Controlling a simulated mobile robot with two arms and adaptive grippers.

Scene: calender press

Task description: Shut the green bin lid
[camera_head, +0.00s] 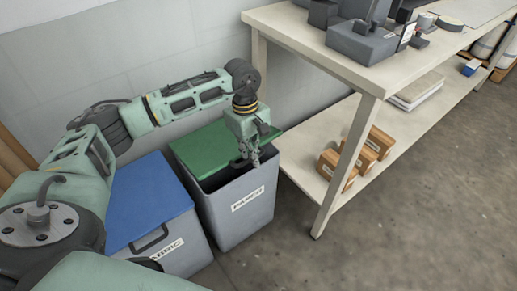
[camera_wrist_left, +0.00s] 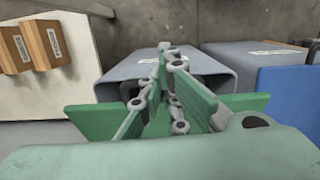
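The green lid (camera_head: 206,147) sits on the grey bin (camera_head: 243,205) with the white label. The lid is partly open, and a dark gap shows along the bin's front. In the left wrist view the lid (camera_wrist_left: 86,119) shows on either side of my fingers, with the bin (camera_wrist_left: 215,72) beyond. My left gripper (camera_head: 250,160) points down at the right part of the bin's opening. Its fingertips (camera_wrist_left: 169,52) are close together, with nothing seen between them. I cannot tell if it touches the lid. My right gripper is not in view.
A blue-lidded bin (camera_head: 148,199) stands close on the left. A workbench (camera_head: 330,75) with grey equipment is on the right, its lower shelf (camera_head: 300,150) holding several wooden boxes (camera_head: 378,142). A wall is behind the bins. The floor (camera_head: 400,225) at front right is clear.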

